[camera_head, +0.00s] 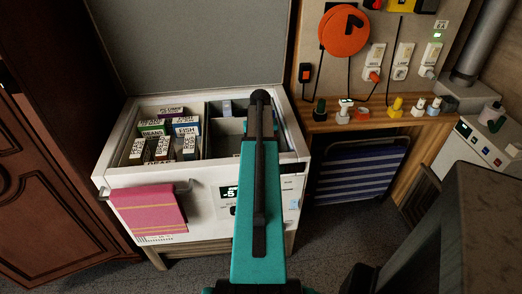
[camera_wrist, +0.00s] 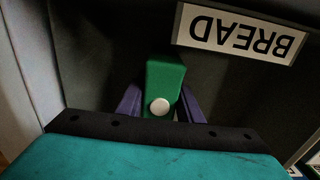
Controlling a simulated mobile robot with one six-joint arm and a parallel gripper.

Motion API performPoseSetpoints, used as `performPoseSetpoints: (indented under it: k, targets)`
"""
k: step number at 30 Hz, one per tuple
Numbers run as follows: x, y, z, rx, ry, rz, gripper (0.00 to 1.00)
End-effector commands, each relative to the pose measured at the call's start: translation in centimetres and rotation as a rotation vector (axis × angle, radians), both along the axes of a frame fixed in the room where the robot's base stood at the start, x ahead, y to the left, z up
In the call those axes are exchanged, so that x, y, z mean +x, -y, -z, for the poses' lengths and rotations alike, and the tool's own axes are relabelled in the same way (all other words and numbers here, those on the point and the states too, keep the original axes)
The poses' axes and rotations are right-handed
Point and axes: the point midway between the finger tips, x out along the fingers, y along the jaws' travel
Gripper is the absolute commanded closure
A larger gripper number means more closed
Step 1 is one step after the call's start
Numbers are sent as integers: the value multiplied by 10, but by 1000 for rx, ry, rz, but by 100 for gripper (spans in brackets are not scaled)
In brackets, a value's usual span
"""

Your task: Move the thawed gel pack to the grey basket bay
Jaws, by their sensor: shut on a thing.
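In the wrist view, my gripper (camera_wrist: 158,105) has its purple fingers on either side of a green block with a round white spot, which looks like the gel pack (camera_wrist: 166,75). The fingers are shut on it. In the head view, my teal arm reaches over the open white chest freezer (camera_head: 112,176); the gripper and pack are hidden behind the arm. The right part of the freezer holds a grey compartment (camera_head: 226,133), partly covered by my arm. I cannot tell whether it is the grey basket bay.
Several labelled boxes (camera_head: 162,135) fill the freezer's left part. The grey lid (camera_head: 190,45) stands open behind. A BREAD label (camera_wrist: 240,34) is close beyond the pack in the wrist view. A pink towel (camera_head: 148,208) hangs on the front. A workbench (camera_head: 365,118) stands to the right.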

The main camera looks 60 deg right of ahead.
Motion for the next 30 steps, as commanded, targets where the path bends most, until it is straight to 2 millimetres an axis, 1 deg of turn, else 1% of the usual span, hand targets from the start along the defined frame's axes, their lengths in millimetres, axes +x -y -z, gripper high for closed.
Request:
performPoseSetpoints:
  k: [7, 8, 10, 11, 22, 26, 30]
  targets:
    - [0, 0, 3, 0, 0, 0, 100]
    - [0, 0, 3, 0, 0, 0, 62]
    - [0, 0, 3, 0, 0, 0, 50]
    - [0, 0, 3, 0, 0, 0, 48]
    - [0, 0, 0, 0, 0, 1, 48]
    - [0, 0, -4, 0, 0, 1, 48]
    - [0, 1, -15, -1, 1, 1, 48]
